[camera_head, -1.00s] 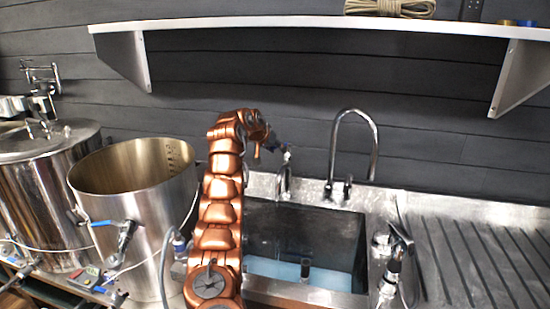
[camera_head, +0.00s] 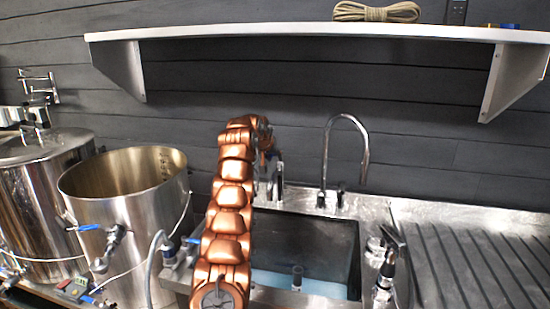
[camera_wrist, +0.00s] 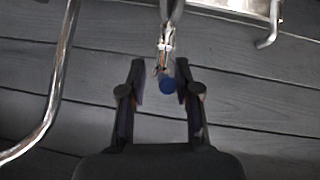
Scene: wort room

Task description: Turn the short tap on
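The short tap (camera_head: 279,188) stands upright at the back left of the sink, partly hidden by my arm. In the head view my gripper is mostly hidden behind my copper arm.
A tall curved tap (camera_head: 327,150) stands right of the short tap; its pipe also shows in the wrist view (camera_wrist: 62,70). The sink (camera_head: 320,240) holds bluish water. A steel pot (camera_head: 125,205) stands left, and a shelf (camera_head: 300,33) runs above.

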